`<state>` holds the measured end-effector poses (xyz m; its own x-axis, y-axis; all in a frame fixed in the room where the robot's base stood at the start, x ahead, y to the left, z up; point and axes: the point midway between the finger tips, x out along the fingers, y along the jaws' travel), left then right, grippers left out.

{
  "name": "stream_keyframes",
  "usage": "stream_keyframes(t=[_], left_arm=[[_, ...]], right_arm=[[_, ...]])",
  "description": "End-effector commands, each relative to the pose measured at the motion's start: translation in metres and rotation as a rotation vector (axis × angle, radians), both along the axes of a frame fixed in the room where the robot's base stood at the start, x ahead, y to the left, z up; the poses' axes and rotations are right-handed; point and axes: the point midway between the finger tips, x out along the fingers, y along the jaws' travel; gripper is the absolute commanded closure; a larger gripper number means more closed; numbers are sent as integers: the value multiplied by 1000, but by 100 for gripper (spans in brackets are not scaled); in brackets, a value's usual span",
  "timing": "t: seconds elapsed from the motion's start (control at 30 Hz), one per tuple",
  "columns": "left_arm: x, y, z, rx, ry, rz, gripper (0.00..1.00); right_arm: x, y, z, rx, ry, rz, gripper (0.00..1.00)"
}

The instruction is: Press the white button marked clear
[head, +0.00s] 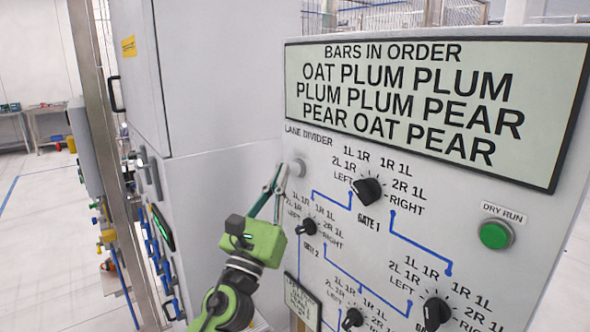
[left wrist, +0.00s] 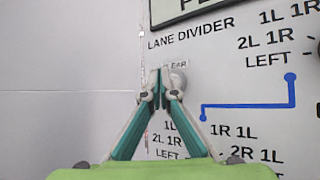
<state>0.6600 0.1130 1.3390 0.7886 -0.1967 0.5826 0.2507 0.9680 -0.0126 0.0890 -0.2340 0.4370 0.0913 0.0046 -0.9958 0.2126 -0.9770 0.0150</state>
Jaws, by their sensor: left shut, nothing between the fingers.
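The pale round button (head: 298,168) sits on the panel's left edge below the words LANE DIVIDER. In the left wrist view the button (left wrist: 180,80) shows just right of my fingertips, under a small label (left wrist: 179,65) reading "EAR", its left part hidden by my fingers. My left gripper (head: 281,166) is green, shut and empty, with its tips just left of the button; the tips also show in the left wrist view (left wrist: 165,70). I cannot tell whether they touch the panel. My right gripper is not in view.
The panel has black knobs (head: 367,191) for the gates, a green DRY RUN button (head: 496,235) at right, and a display (head: 430,105) listing bars on top. A small screen (head: 303,303) is at lower left. A grey cabinet (head: 215,80) stands left of the panel.

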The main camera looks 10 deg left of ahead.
Motion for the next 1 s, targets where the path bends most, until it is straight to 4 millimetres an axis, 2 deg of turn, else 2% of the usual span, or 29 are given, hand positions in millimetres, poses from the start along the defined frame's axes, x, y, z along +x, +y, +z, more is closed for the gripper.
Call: stream_keyframes(t=[0.7, 1.0], left_arm=[[0, 0, 0, 0, 0, 0, 100], [6, -6, 0, 1, -1, 0, 100]], right_arm=[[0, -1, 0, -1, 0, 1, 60], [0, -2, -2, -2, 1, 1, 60]])
